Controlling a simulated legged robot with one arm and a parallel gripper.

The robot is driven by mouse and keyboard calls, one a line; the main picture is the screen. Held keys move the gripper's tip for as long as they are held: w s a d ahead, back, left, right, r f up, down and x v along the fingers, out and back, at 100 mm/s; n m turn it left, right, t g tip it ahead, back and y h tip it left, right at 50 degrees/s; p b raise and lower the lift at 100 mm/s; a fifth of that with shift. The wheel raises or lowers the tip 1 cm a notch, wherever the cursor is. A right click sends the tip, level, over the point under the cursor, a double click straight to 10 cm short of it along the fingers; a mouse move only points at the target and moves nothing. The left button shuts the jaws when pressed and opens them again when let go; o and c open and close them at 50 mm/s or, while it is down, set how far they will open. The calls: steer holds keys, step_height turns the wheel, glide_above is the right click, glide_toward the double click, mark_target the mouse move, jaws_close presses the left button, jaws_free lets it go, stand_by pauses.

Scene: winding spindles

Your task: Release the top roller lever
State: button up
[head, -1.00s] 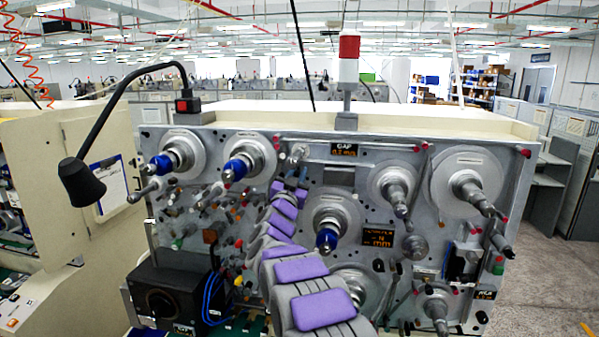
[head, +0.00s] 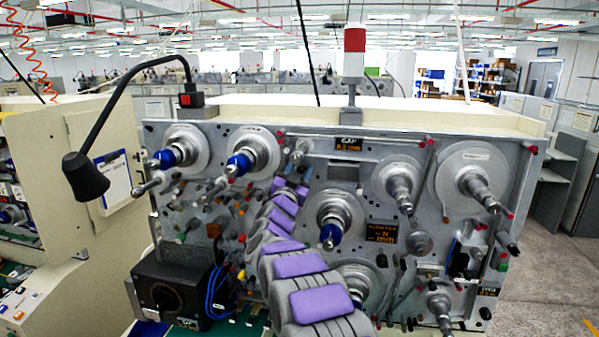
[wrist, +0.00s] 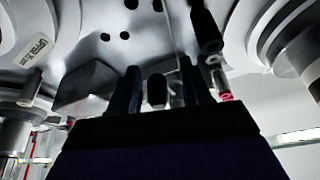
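My gripper (wrist: 160,85) shows in the wrist view as two dark fingers spread apart, close to the grey machine panel. A dark rounded knob (wrist: 157,91) stands between the fingers, with visible gaps to both. It may be the tip of the roller lever; I cannot tell for sure. In the head view my arm reaches up to the winding machine's upper middle, and my gripper (head: 292,184) is small there, left of the central blue-tipped spindle (head: 331,232). My arm's end hides what lies behind it, so the lever is not clear in that view.
Two blue-tipped spindles (head: 240,163) stick out at the machine's upper left, and grey spindles at the right.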

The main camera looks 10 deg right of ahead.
steer(key=shift+s+r, duration=0.25)
steer(key=shift+s, duration=0.1)
steer(key=b+v, duration=0.3)
steer(key=v, duration=1.4)
steer(key=shift+a, duration=0.3)
steer(key=shift+w+f, duration=0.1)
steer(key=shift+f, duration=0.15)
steer(key=s+a+f+n+g+y+b, duration=0.1)
steer(key=s+f+n+g+y+b, duration=0.45)
steer(key=s+f, duration=0.4)
steer(key=s+f+n+g+y+b, duration=0.45)
steer(key=s+f+y, duration=0.2)
steer(key=f, duration=0.65)
steer(key=s+d+f+g+h+b, duration=0.1)
steer(key=s+d+f+g, duration=0.3)
steer(key=s, duration=0.8)
steer(key=s+d+f+g+b, duration=0.4)
steer(key=s+f, duration=0.3)
steer(key=s, duration=0.5)
steer(key=s+d+f+g+h+b, duration=0.1)
steer(key=s+d+f+g+b, duration=0.2)
steer(key=s, duration=0.9)
step_height(320, 180, down, 3)
steer(key=shift+s+d+r+m+g+h, duration=0.25)
steer(key=shift+s+d+m+g, duration=0.2)
steer(key=shift+d, duration=0.55)
